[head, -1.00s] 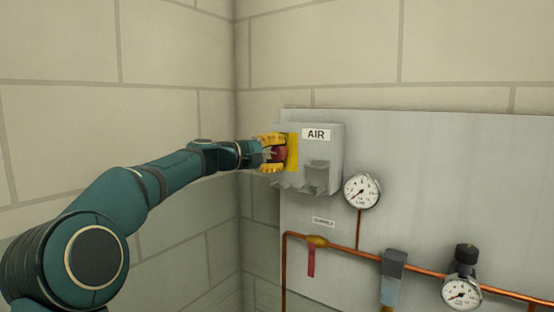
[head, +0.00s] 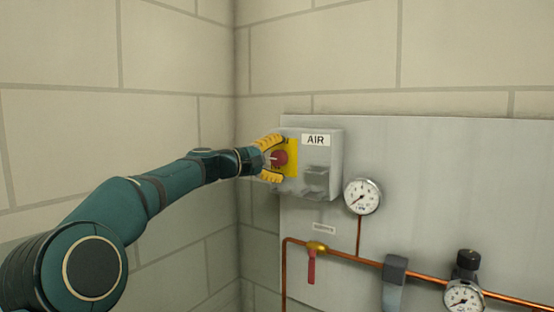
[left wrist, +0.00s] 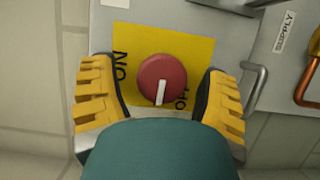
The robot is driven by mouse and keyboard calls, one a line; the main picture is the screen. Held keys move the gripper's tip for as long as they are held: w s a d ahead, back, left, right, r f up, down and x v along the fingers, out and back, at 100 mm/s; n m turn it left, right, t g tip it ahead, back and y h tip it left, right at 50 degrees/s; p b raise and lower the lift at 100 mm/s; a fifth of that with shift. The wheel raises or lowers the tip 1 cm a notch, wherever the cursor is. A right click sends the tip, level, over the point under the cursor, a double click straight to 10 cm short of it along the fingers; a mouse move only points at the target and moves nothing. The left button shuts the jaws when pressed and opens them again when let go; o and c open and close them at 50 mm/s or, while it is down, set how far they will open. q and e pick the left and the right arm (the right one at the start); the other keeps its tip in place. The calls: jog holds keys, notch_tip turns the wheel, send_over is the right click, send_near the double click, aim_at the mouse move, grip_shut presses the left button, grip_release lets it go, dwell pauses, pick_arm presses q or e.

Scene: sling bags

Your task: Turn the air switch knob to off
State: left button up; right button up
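The red air switch knob (head: 279,158) sits on a yellow plate (head: 291,148) on the grey box labelled AIR. The left wrist view shows the knob (left wrist: 162,79) with its white pointer aimed toward the bottom of the picture. ON is printed at the plate's left there and OFF at its lower right; the pointer lies between them, nearer OFF. My left gripper (head: 271,159) is at the box with its yellow fingers spread. In the left wrist view the fingers (left wrist: 161,105) stand either side of the knob with gaps, not touching it. My right gripper is not in view.
The grey box (head: 333,155) is fixed on a grey wall panel (head: 450,180). A gauge (head: 362,196) is at its lower right. Copper pipe (head: 345,254) with a red-handled valve (head: 312,262) runs below. Another gauge (head: 463,297) is at lower right. A block wall is close on the left.

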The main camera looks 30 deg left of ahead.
pick_arm(q)
jog(key=v, duration=1.2)
dwell(0.4)
